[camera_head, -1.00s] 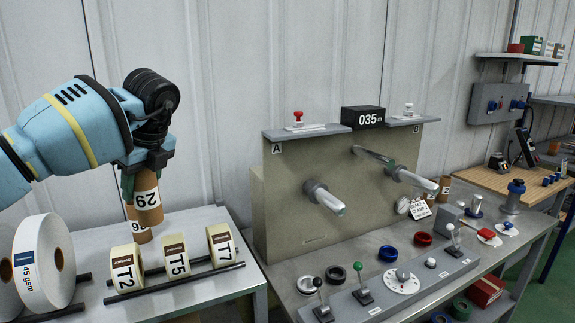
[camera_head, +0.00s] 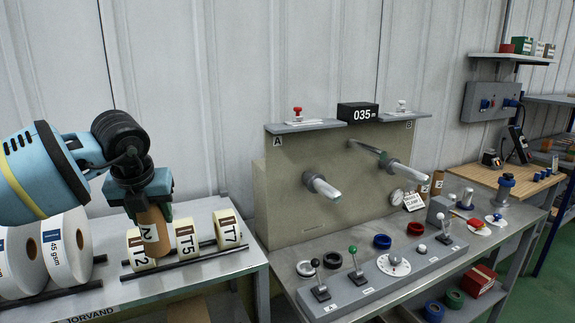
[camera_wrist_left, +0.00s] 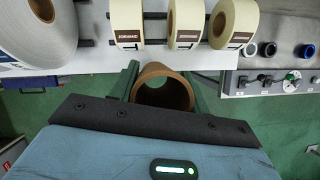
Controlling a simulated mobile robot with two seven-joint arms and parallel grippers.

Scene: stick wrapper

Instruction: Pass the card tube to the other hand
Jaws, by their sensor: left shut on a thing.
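My left gripper (camera_head: 150,207) is shut on a brown card tube (camera_head: 153,233) with a white number label, partly hidden by the gripper. In the head view the tube hangs below the gripper, in front of the label rolls. In the left wrist view the tube (camera_wrist_left: 163,92) shows its open round end between the two green fingers (camera_wrist_left: 160,88). There it lies over the green floor, just off the edge of the white-grey bench. My right gripper is in no view.
Label rolls T5 (camera_head: 187,240) and T7 (camera_head: 227,231) rest on dark rails on the left bench (camera_head: 190,285). Larger white rolls (camera_head: 66,245) stand further left. A machine with two spindles (camera_head: 322,186), levers (camera_head: 355,263) and coloured rings stands right.

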